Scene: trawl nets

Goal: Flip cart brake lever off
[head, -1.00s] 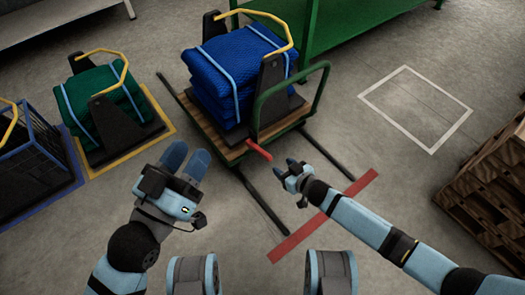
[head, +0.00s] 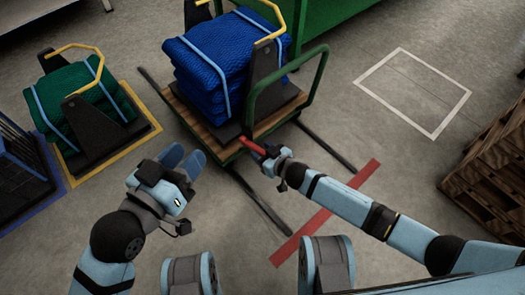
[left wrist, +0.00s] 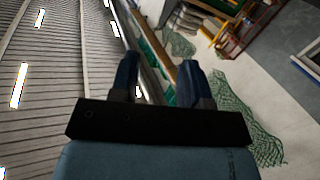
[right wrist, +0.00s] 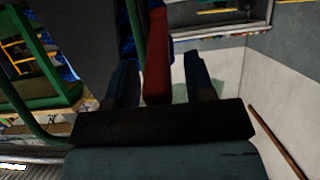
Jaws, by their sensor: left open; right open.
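The red brake lever (head: 252,146) sticks out from the near end of the cart (head: 205,130), below its green handle (head: 292,68). My right gripper (head: 268,153) is at the lever. In the right wrist view the red lever (right wrist: 157,65) stands between the two open fingers (right wrist: 155,80), closer to the left one; I cannot tell whether they touch. The gripper hides part of the lever in the head view. My left gripper (head: 182,156) is open and empty, left of the cart's near end. Its fingers (left wrist: 160,78) show in the left wrist view with nothing held.
The cart carries strapped blue netting (head: 208,65). A green net bundle (head: 70,98) stands at left in a yellow floor outline. A red floor strip (head: 325,212) lies under my right arm. Wooden pallets (head: 492,185) stand at right. An empty white-outlined square (head: 412,92) is clear.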

